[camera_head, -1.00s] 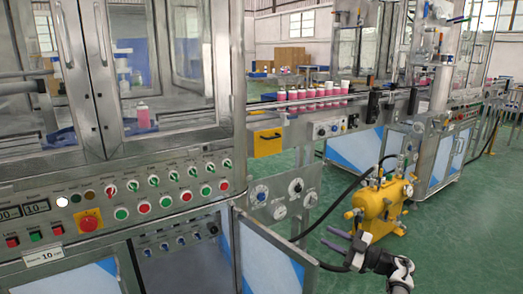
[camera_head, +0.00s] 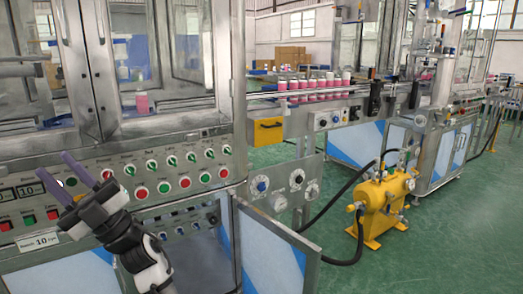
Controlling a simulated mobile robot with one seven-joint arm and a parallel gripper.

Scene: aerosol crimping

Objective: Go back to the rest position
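My gripper (camera_head: 63,171) is at the lower left of the head view, in front of the control panel (camera_head: 228,172) of the near machine. Its two purple-grey fingers are apart with nothing between them, and they point up and to the left. My gripper and wrist cover part of the panel, including the area near the digital displays. I cannot tell whether the fingertips touch the panel or are just in front of it.
An open cabinet door (camera_head: 277,252) juts out below the panel. A yellow tank (camera_head: 380,206) with black hoses stands on the green floor (camera_head: 450,240), which is clear at the right. Pink bottles (camera_head: 318,84) line the conveyor behind.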

